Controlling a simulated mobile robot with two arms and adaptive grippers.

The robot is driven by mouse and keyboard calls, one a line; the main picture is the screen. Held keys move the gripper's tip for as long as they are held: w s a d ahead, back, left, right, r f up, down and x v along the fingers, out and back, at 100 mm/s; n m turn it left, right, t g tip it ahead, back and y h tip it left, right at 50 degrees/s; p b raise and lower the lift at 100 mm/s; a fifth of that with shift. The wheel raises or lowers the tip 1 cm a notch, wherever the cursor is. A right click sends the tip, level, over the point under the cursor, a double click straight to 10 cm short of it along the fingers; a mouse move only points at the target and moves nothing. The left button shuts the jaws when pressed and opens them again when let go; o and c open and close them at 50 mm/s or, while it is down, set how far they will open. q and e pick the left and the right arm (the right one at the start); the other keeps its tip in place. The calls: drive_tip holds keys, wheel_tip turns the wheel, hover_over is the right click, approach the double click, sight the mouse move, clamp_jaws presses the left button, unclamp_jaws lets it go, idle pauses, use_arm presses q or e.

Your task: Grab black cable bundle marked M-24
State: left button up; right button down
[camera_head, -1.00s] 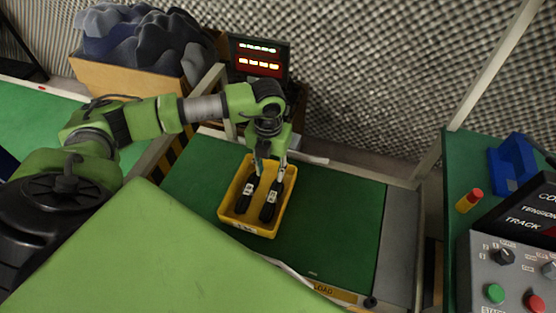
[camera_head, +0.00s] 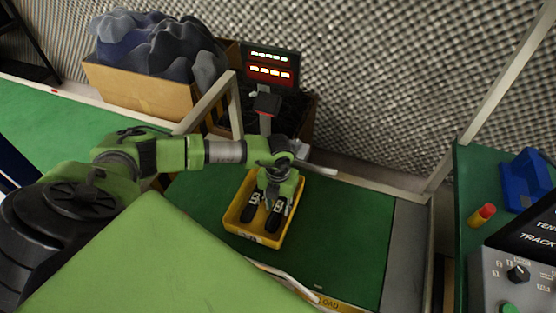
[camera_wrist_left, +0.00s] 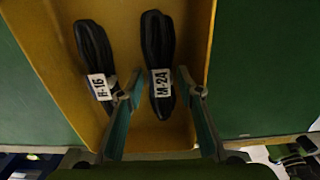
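The black cable bundle marked M-24 (camera_wrist_left: 158,40) lies in a yellow tray (camera_wrist_left: 190,14), its white label readable in the left wrist view. In the head view it appears to be the right-hand bundle (camera_head: 274,218). A second black bundle (camera_wrist_left: 95,45), whose label appears to read H-16 or R-16, lies to its left. My left gripper (camera_wrist_left: 158,76) is open, with one finger on each side of the M-24 bundle. In the head view my left gripper (camera_head: 276,199) is over the tray (camera_head: 241,234). Contact with the bundle cannot be told. My right gripper is not in view.
The tray stands on a green table (camera_head: 345,230) with free room to its right. A cardboard box of dark foam (camera_head: 140,90) and a lit display (camera_head: 270,65) are behind. A control panel (camera_head: 515,275), a blue holder (camera_head: 525,180) and a red-yellow cylinder (camera_head: 481,215) are at right.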

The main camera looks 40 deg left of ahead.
use_arm(q)
clamp_jaws()
